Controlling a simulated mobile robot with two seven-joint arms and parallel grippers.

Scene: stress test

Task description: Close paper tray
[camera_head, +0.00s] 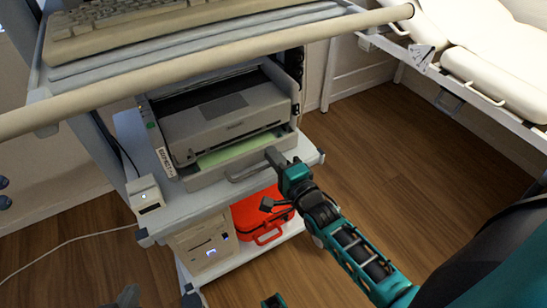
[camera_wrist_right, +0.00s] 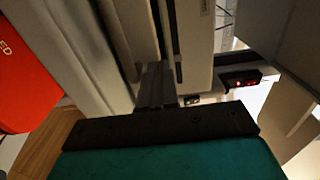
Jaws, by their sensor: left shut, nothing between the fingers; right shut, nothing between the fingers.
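The paper tray (camera_head: 240,157) sticks out at the bottom front of the grey printer (camera_head: 222,112). Light green paper (camera_head: 238,147) lies in it, and a bar-like handle (camera_head: 250,173) is on its front. My right gripper (camera_head: 272,155) is shut and empty, its fingertips at the right end of the tray front. I cannot tell whether they touch it. In the right wrist view its fingers (camera_wrist_right: 156,88) point at the pale tray and printer edges. A teal part of my left gripper (camera_head: 272,300) shows at the bottom edge; its fingertips are hard to make out.
The printer stands on a white cart shelf (camera_head: 205,205). A red case (camera_head: 262,215) and a beige box (camera_head: 203,245) sit below, and a small white device (camera_head: 146,195) stands left. A rail (camera_head: 200,50) and keyboard (camera_head: 130,14) are above. Wooden floor (camera_head: 400,150) is free to the right.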

